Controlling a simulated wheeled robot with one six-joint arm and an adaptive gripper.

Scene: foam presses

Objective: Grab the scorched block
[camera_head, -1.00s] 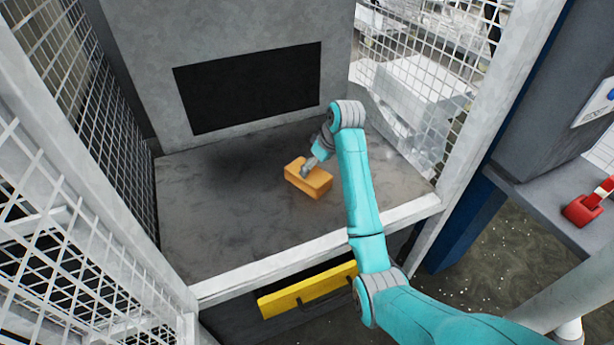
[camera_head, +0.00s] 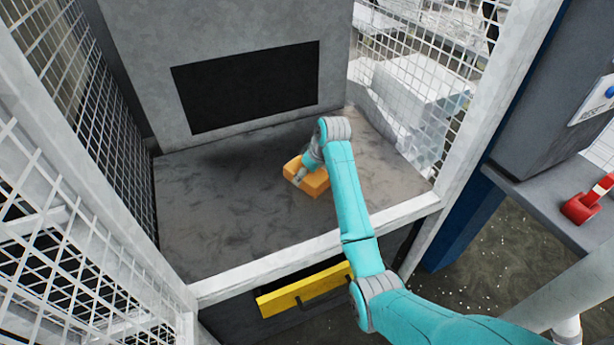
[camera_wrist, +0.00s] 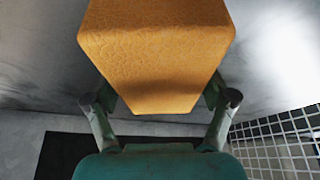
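The block (camera_head: 313,183) is an orange, rectangular piece on the grey press table, right of the table's middle. My gripper (camera_head: 300,175) is down at the block and covers part of its top in the head view. In the wrist view the block (camera_wrist: 155,60) fills the upper middle, its near face plain orange with a fine crackled texture. My gripper's two fingers (camera_wrist: 160,105) show on either side of it, and their tips are hidden behind the block. I cannot tell whether they press on it. No dark scorch mark is clear on the visible faces.
A grey press housing with a black panel (camera_head: 245,87) stands behind the table (camera_head: 215,220). Mesh guards flank it left (camera_head: 75,120) and right (camera_head: 440,75). A pale front rail (camera_head: 315,250) and a yellow bar (camera_head: 305,290) lie at the front. The table's left side is clear.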

